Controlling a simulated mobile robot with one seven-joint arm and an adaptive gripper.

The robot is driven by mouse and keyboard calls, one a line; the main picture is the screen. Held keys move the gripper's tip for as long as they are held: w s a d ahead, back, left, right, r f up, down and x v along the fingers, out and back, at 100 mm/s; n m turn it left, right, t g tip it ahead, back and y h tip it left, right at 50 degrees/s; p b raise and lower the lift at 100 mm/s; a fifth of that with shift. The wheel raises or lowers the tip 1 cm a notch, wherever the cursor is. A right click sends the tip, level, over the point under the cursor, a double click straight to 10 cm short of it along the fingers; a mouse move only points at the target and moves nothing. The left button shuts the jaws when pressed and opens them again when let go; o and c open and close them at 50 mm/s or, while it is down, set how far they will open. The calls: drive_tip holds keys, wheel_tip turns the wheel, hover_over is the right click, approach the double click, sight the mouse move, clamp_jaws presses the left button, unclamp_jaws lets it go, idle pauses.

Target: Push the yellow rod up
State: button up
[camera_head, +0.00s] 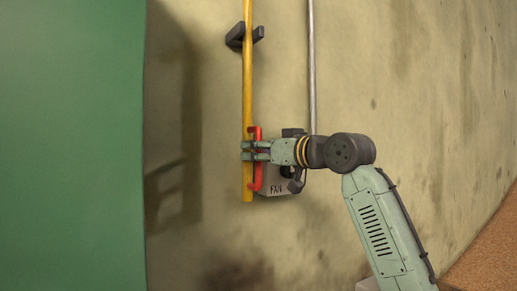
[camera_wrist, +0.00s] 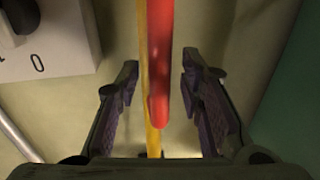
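The yellow rod (camera_head: 247,85) runs vertically along the wall in the head view. A red handle (camera_head: 257,133) is at its lower part, on the right side. My gripper (camera_head: 247,151) is level with the handle, reaching in from the right near the rod's lower end. In the wrist view, the red handle (camera_wrist: 160,60) lies between my fingers, with the yellow rod (camera_wrist: 153,143) behind it. My fingers (camera_wrist: 160,85) are spread, with a visible gap on each side of the handle. The gripper is open and holds nothing.
A grey box marked FAN (camera_head: 276,188) is on the wall just behind my gripper; it shows at upper left in the wrist view (camera_wrist: 50,45). A grey pipe (camera_head: 311,65) runs above it. A dark bracket (camera_head: 236,36) surrounds the rod higher up. A green panel (camera_head: 70,145) stands left.

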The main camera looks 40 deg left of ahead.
drive_tip(key=shift+c, duration=0.4)
clamp_jaws()
idle(0.5)
